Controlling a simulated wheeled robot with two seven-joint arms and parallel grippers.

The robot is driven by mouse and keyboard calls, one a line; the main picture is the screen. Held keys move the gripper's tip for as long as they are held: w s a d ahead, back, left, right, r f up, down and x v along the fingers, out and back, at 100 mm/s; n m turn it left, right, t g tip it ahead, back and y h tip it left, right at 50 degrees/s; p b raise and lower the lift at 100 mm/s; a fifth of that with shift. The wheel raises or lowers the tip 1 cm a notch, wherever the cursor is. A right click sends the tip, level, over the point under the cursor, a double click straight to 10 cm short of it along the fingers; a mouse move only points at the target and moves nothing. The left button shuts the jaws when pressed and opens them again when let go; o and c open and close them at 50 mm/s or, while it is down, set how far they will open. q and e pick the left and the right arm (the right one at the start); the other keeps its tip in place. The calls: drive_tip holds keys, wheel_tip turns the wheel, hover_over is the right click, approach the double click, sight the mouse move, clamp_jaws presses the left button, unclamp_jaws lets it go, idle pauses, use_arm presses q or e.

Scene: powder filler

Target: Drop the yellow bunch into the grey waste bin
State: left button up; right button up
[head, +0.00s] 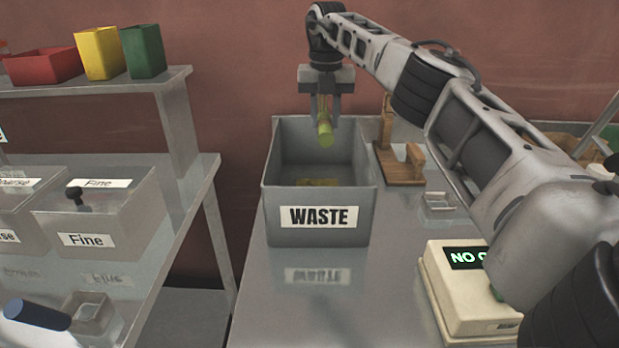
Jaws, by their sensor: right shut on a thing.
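The yellow bunch (325,132) is a short yellow-green bundle. My right gripper (325,112) is shut on it and points down, holding it above the back part of the open grey waste bin (286,228). The bin stands on the metal table and has a white label reading WASTE. Something yellowish lies on the bin's floor, partly hidden by the front wall. My left gripper is not in view.
A cream device with a green display (470,290) stands at the right. A wooden stand (400,165) is just right of the bin.

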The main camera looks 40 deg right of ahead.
drive_tip(key=shift+f, duration=2.25)
drive_tip(key=o, duration=1)
drive_tip(key=shift+r, duration=0.1)
